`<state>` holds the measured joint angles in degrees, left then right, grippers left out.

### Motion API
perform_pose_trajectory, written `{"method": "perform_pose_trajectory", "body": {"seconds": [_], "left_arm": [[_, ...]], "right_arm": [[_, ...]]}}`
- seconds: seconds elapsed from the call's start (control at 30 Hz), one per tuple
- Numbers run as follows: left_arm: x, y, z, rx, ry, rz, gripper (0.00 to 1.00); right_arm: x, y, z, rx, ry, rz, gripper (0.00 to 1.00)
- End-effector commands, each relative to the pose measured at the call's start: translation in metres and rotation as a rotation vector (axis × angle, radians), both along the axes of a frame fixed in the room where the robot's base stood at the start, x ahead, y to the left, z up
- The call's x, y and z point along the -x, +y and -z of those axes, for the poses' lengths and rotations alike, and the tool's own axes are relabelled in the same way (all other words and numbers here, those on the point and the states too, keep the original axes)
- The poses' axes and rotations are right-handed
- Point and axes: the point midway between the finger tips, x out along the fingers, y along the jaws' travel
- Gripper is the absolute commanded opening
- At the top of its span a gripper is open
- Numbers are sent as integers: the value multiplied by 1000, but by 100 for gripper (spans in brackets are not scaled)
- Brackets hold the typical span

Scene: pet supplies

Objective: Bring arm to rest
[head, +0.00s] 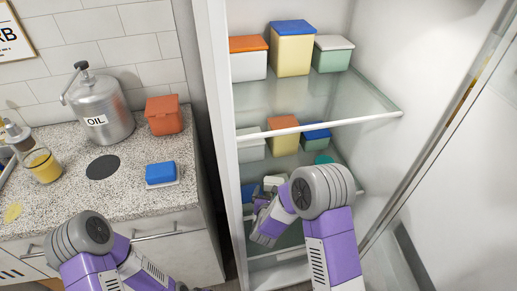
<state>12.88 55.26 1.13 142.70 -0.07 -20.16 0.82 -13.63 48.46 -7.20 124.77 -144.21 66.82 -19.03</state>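My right arm reaches into the open fridge, its grey joint in front of the lower shelves. Its far end with my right gripper (261,207) is small and partly hidden by the arm, so I cannot tell its finger state. My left arm is bent low at the left, in front of the counter. Its forearm runs down to the bottom edge and the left gripper is out of view.
The fridge's upper glass shelf (300,103) holds several lidded containers, and more stand on the shelf below. The counter (125,190) carries an oil can (100,112), a red container (164,116), a blue-lidded box (160,174) and a glass jar (42,164). The fridge door (450,180) stands open at right.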

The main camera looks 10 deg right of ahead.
Motion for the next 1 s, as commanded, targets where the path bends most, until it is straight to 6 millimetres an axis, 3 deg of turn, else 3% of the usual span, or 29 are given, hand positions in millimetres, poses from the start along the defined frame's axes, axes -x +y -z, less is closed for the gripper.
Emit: {"method": "perform_pose_trajectory", "body": {"seconds": [0.17, 0.27, 0.4, 0.57, 0.77, 1.0], "left_arm": [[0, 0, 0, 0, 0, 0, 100], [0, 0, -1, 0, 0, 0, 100], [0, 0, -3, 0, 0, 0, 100], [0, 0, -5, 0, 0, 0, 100], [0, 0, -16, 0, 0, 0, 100], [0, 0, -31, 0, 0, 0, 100]], "right_arm": [[1, -6, 1, -6, 16, 15, 100], [11, -30, 9, -37, 90, 82, 100], [41, -76, 25, -154, 265, 230, 100], [80, -108, 39, -349, 428, 366, 100], [141, -77, 79, -627, 595, 618, 100], [222, -15, 106, -1057, 743, 1119, 100]]}}
